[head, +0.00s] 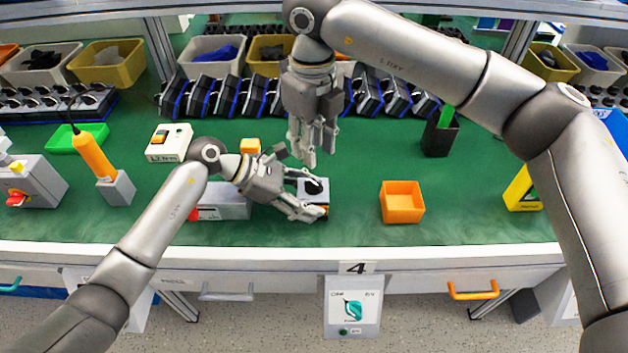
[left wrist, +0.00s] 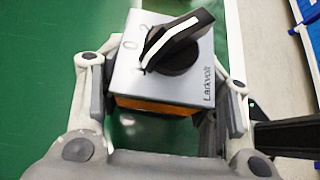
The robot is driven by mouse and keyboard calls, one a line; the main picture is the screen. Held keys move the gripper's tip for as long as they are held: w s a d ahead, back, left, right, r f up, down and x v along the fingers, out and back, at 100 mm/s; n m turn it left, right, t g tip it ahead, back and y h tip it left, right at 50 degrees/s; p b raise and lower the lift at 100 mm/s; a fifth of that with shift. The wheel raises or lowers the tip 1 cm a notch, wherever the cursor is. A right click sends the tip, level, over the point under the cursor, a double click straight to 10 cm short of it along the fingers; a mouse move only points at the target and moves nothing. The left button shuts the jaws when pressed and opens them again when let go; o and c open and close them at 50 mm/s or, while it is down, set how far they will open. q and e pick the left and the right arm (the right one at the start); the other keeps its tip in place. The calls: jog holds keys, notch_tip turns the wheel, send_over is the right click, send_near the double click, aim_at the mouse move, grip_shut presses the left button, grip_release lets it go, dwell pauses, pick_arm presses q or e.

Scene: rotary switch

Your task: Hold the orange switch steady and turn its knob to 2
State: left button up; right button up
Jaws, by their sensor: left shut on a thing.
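The orange switch (head: 316,188) stands on the green bench top, with a grey top plate and an orange lower body. Its black knob (left wrist: 178,47) carries a white stripe and lies diagonally across the plate; the marks 0 and 2 show beside it. I cannot tell clearly which mark it points at. My left gripper (head: 308,194) is shut on the switch body, one finger on each side, as the left wrist view also shows (left wrist: 166,100). My right gripper (head: 316,157) hangs fingers down behind and above the switch, apart from the knob, with a gap between its fingers.
An orange bin (head: 402,203) stands right of the switch, a black holder (head: 439,136) behind it. A grey box (head: 222,207) lies under my left arm. A small orange block (head: 250,146) and a white switch box (head: 169,142) are farther back. Green bench shows between switch and bin.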

aim_at(313, 182)
jog(key=shift+f, duration=4.3)
jog(key=shift+c, duration=0.2)
grip_shut()
